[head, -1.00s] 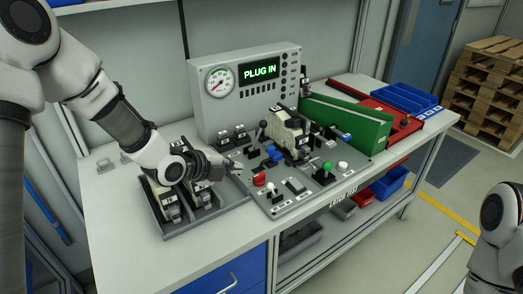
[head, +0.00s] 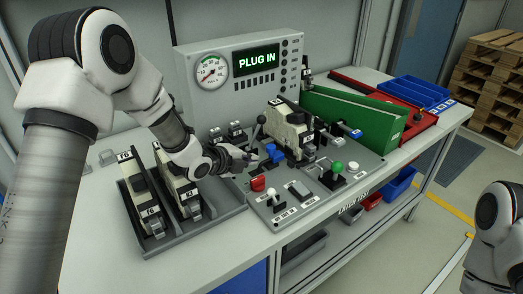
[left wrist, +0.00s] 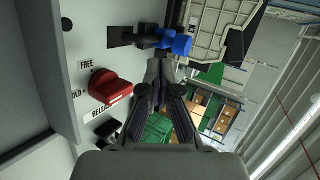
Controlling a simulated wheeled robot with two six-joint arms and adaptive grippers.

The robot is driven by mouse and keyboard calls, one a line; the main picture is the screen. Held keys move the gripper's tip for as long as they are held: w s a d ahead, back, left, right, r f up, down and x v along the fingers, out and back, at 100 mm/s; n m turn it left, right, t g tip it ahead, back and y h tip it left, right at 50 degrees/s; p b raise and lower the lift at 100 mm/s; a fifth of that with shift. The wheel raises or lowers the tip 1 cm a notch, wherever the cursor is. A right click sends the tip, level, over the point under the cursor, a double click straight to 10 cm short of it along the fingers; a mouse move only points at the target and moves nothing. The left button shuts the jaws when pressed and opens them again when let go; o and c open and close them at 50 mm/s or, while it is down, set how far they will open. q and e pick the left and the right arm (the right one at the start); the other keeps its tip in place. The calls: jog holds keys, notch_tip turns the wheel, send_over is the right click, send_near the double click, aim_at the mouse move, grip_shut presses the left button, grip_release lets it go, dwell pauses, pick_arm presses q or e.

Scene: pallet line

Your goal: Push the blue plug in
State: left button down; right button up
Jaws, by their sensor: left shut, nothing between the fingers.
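The blue plug (head: 275,152) sits on the grey test panel (head: 262,207), on the left side of a cream and black unit (head: 288,128). In the left wrist view the blue plug (left wrist: 178,42) is just beyond my fingertips, on a black part beside the unit's edge. My left gripper (head: 250,157) is shut and empty, its tips pointing at the plug from the left. In the left wrist view the tips (left wrist: 160,70) appear close below the plug; I cannot tell whether they touch it. How deep the plug sits is not clear. My right gripper is out of view.
A red knob (head: 258,184) marked FREE and RELEASE is near the gripper. A black-knobbed lever (head: 260,121) stands behind, and a green-knobbed lever (head: 337,168) to the right. A tray (head: 222,219) with similar units is at left.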

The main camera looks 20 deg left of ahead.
aim_at(271, 148)
pick_arm(q)
jog(key=w, duration=0.1)
jog(key=w+d, duration=0.1)
jog(key=w+p, duration=0.1)
jog(key=w, duration=0.1)
jog(key=shift+d+f, duration=0.15)
jog(key=shift+d, duration=0.2)
jog(key=shift+w+d+f, duration=0.1)
jog(key=shift+w+d, duration=0.05)
jog(key=shift+w, duration=0.1)
jog(key=shift+w+d, duration=1)
jog(key=shift+w, duration=0.25)
